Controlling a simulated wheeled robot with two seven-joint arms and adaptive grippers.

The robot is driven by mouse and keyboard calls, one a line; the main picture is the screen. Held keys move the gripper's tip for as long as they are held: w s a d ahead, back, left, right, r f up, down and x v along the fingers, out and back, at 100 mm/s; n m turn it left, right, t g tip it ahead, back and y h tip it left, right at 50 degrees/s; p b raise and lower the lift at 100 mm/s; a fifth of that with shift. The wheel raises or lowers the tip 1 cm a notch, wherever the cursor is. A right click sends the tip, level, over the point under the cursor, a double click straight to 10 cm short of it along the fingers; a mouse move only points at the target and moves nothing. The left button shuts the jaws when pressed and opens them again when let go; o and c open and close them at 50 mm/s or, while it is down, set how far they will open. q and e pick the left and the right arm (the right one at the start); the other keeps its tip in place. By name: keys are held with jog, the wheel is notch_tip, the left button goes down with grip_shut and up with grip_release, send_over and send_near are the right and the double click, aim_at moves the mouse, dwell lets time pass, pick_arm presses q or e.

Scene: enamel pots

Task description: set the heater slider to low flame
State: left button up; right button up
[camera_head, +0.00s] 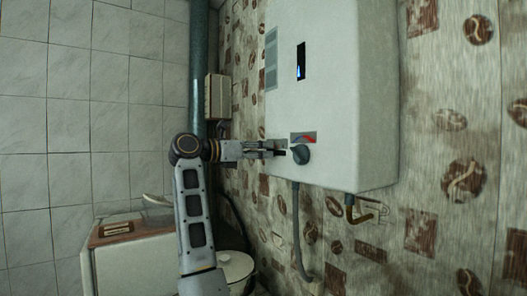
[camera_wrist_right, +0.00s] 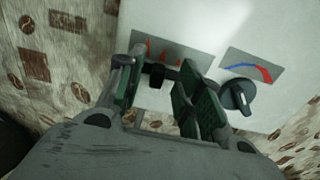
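The white heater (camera_head: 335,95) hangs on the patterned wall. Its slider (camera_wrist_right: 157,76) is a small black knob below a grey plate with red flame marks (camera_wrist_right: 160,50). My right gripper (camera_head: 278,149) is at the lower left of the heater's front, beside the round dial. In the wrist view my right gripper (camera_wrist_right: 156,84) is open, with one finger on each side of the slider. A gap shows between the knob and the fingers; contact cannot be told. In the head view the slider is hidden by the fingers. My left gripper is not in view.
A dark round dial (camera_head: 300,154) with a red-blue scale sits just right of the slider; it also shows in the wrist view (camera_wrist_right: 238,95). A dark window (camera_head: 301,62) shows a small blue glow. A grey hose (camera_head: 296,225) hangs below. A white pot (camera_head: 236,268) stands lower left.

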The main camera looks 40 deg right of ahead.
jog(key=w+a, duration=0.1)
jog(key=a, duration=0.9)
jog(key=shift+a, duration=0.4)
jog(key=shift+w, duration=0.15)
